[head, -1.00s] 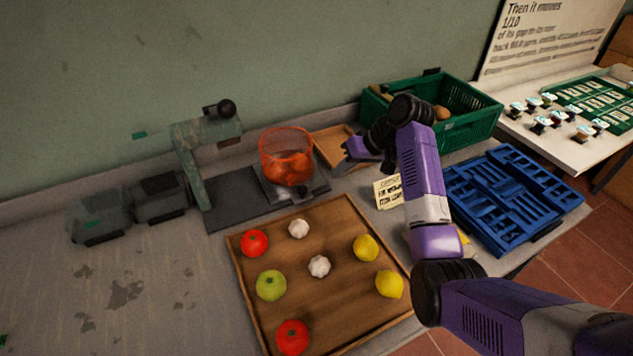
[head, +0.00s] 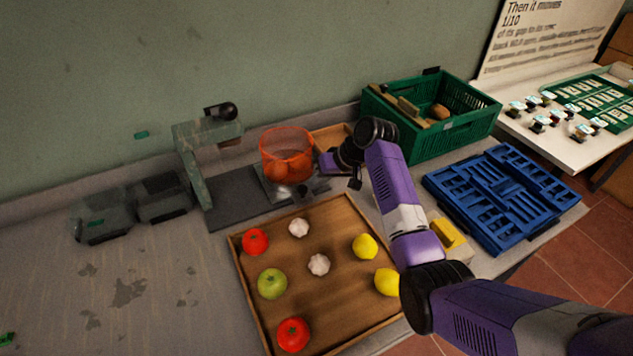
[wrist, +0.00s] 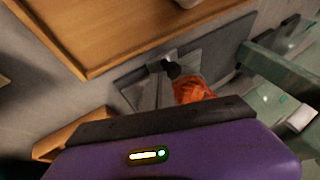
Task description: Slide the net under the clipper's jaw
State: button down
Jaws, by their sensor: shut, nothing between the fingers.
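The net (head: 287,148) is a red-orange mesh with orange fruit in its lower part. It stands on a small metal plate at the right end of the clipper's dark base (head: 235,200). The clipper (head: 190,170) is a worn grey-green press with a black knob on its top arm; its jaw overhangs the base, left of the net and apart from it. My gripper (head: 325,163) is shut and empty, close to the net's right side; I cannot tell whether they touch. In the wrist view, the net (wrist: 192,90) shows just beyond my gripper, partly hidden by it.
A wooden tray (head: 335,330) with tomatoes, garlic, lemons and a green fruit lies in front. A small wooden tray (head: 328,137) is behind my gripper. A green crate (head: 470,125) and a blue folded crate (head: 500,200) stand right. Grey boxes (head: 105,218) sit left of the clipper.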

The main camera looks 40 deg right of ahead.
jog(key=shift+a, duration=0.1)
jog(key=w+a+p, duration=0.1)
jog(key=a, duration=0.4)
jog(key=w+a+p, duration=0.1)
jog(key=a, duration=0.3)
jog(key=w+a+p, duration=0.1)
jog(key=w+a, duration=0.1)
jog(key=a, duration=0.3)
jog(key=shift+w+a+p, duration=0.1)
jog(key=shift+a+p, duration=0.2)
jog(key=shift+p, duration=0.05)
